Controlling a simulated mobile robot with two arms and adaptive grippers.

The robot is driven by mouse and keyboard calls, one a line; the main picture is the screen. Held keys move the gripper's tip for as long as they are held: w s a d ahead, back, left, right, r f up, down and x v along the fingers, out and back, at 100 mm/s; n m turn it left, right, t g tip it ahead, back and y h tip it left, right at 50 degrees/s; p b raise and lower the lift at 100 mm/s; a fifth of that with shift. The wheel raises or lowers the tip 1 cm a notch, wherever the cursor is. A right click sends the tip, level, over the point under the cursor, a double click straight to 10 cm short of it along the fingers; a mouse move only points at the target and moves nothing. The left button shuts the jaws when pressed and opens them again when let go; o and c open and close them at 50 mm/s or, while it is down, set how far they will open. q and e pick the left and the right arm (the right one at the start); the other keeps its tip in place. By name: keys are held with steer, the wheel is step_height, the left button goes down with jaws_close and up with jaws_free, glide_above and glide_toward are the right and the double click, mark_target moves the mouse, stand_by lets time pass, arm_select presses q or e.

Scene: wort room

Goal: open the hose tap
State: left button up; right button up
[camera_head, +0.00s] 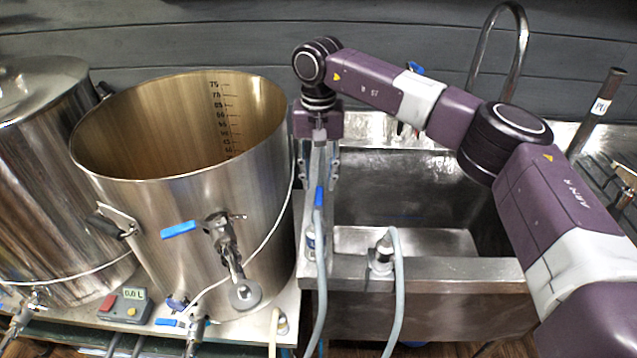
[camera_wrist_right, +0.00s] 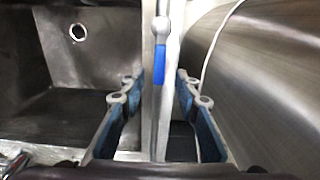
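The hose tap shows a blue lever (camera_head: 319,197) at the left edge of the sink, above a grey hose; the lever stands upright in the picture. In the right wrist view the blue lever (camera_wrist_right: 159,63) lies beyond the fingertips, roughly in line with the gap between them. My right gripper (camera_head: 318,170) points down above the tap. The right gripper (camera_wrist_right: 160,85) is open in the wrist view, its blue-padded fingers apart, with no grip on the lever. The tap body is partly hidden. My left gripper is not in view.
A large open steel kettle (camera_head: 185,215) with its own blue-handled valve stands close left of the gripper. The steel sink (camera_head: 400,190) lies to the right. A second hose fitting (camera_head: 382,255) stands on the sink's front rim. A small scale display (camera_head: 130,305) sits lower left.

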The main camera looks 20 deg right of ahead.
mark_target(318, 192)
step_height(318, 192, up, 10)
stand_by(0.3)
